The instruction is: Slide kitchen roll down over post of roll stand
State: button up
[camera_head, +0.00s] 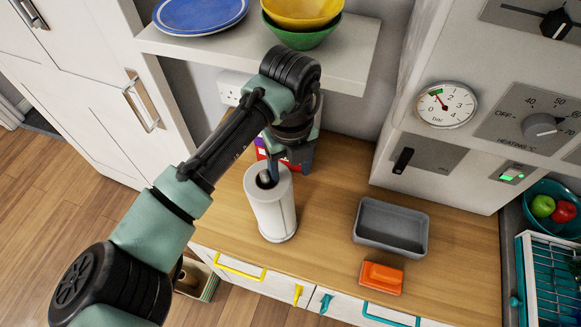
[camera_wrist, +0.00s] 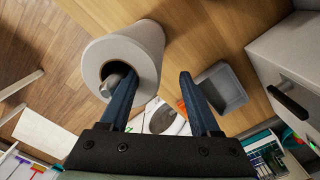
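The white kitchen roll (camera_head: 271,208) stands upright on the wooden worktop, around the post of the roll stand. A thin edge of the stand's base (camera_head: 279,239) shows below it. The wrist view looks onto the end of the roll (camera_wrist: 149,42), with the grey post (camera_wrist: 112,80) inside its core. My gripper (camera_wrist: 158,75) is open at the roll's top. One blue finger overlaps the core opening and the other is outside the roll, with a visible gap to it. I cannot tell whether the first finger touches the roll.
A grey tray (camera_head: 390,229) and an orange block-like item (camera_head: 381,278) are to the right on the worktop. A red and purple box (camera_head: 262,152) stands behind the roll. A shelf (camera_head: 345,55) with plates and bowls hangs above. The worktop between roll and tray is clear.

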notch_tip(320, 180, up, 13)
jog(key=b, duration=0.2)
dwell(0.5)
jog(key=shift+f, duration=0.1)
dwell(0.5)
